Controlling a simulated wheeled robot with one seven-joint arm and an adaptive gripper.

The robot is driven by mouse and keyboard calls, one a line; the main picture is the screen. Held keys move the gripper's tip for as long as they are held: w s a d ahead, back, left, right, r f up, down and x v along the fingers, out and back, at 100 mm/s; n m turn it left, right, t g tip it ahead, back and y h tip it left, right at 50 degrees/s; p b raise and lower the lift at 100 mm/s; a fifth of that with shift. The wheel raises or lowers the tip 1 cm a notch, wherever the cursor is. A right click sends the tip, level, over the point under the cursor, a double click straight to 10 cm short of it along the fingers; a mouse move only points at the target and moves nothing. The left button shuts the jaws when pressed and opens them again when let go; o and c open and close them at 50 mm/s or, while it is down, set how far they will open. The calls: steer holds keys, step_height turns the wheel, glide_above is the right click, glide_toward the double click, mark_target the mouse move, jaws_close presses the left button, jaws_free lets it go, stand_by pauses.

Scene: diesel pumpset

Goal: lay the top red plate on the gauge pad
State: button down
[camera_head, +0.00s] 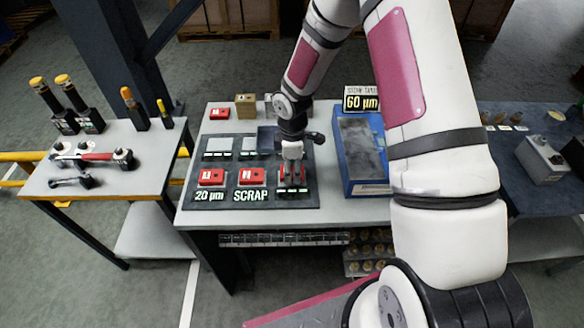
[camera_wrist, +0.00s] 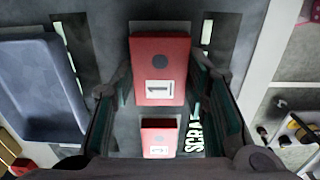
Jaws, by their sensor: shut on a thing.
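My gripper (camera_head: 291,168) points down over the right front spot of a dark board (camera_head: 225,180) on the middle table. It is shut on a red plate (camera_head: 291,178), which shows between the fingers with a white label in the wrist view (camera_wrist: 160,65). Whether the plate touches what lies beneath it is hard to tell. Another red plate (camera_head: 251,177) sits at the SCRAP mark, and a third (camera_head: 211,178) at the 20 µm mark. The back row of the board holds pale square pads (camera_head: 219,146). I cannot tell which spot is the gauge pad.
A blue tray (camera_head: 350,185) with a 60 µm sign (camera_head: 361,99) stands right of the board. A small red block (camera_head: 220,113) and a brass block (camera_head: 245,105) stand behind it. My arm hides the table's right part.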

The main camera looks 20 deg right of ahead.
steer(key=shift+f, duration=0.7)
steer(key=c, duration=0.8)
jaws_free()
steer(key=shift+c, duration=0.2)
step_height(320, 180, up, 12)
steer(key=shift+r, duration=0.15)
steer(key=shift+r+p, duration=0.95)
steer(key=shift+r, duration=1.95)
